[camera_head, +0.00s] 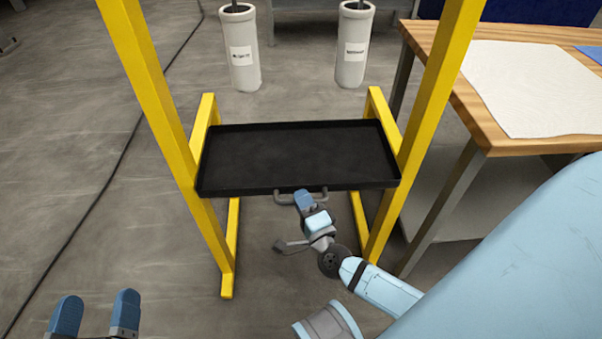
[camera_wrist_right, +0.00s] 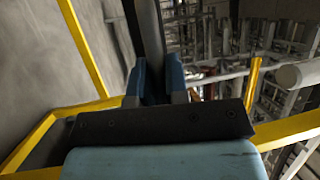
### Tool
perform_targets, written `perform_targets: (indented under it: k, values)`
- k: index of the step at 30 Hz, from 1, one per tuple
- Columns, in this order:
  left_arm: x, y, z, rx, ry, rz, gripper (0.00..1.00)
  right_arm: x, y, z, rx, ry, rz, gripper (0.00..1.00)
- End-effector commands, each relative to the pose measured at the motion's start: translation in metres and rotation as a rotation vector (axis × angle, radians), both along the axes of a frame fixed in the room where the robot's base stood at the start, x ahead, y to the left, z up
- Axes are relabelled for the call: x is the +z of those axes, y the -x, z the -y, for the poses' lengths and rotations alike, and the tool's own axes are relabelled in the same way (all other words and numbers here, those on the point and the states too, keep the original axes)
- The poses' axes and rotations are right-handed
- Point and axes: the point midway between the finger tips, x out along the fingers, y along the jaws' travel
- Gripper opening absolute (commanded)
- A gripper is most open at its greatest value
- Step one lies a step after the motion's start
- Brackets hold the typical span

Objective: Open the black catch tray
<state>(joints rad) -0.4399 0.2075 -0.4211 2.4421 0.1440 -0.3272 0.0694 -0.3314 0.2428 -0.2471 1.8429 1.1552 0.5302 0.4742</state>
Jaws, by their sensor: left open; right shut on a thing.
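The black catch tray (camera_head: 290,155) is a shallow rectangular tray held level between the yellow posts of the press frame. A grey bar handle (camera_head: 285,198) sits on its front edge. My right gripper (camera_head: 304,200) is shut on this handle, right of the handle's middle. In the right wrist view the blue fingers of my right gripper (camera_wrist_right: 157,80) close on a grey bar (camera_wrist_right: 150,35). My left gripper (camera_head: 97,312) is open and empty at the lower left, well away from the tray.
The yellow frame (camera_head: 155,85) stands around the tray. A wooden table (camera_head: 445,55) with a white sheet (camera_head: 535,90) is at the right. The floor left of the frame is clear except for a dark cable.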

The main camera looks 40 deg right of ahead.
Motion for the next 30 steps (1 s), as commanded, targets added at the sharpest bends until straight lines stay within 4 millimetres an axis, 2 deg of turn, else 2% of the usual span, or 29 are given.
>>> perform_targets:
  k: [4,14,15,16,25,30]
  values:
    - [0.004,0.000,0.000,0.003,0.004,0.010,0.89,0.001,0.008,-0.005,-0.001,0.000,0.001,0.00]
    - [0.004,0.000,0.000,0.004,0.006,0.012,0.89,0.000,0.009,-0.006,-0.001,0.000,0.001,0.00]
    - [0.004,0.000,0.000,0.004,0.006,0.012,0.89,0.000,0.009,-0.006,-0.001,0.000,0.001,0.17]
    - [0.004,0.000,0.000,0.004,0.006,0.012,0.89,0.000,0.009,-0.006,-0.001,0.000,0.001,0.24]
    - [0.005,0.000,0.000,0.004,0.006,0.012,0.89,0.001,0.009,-0.006,-0.001,0.000,0.001,0.25]
    - [0.023,0.001,-0.002,0.017,0.021,0.052,0.89,0.015,0.009,-0.006,-0.001,0.000,0.001,0.25]
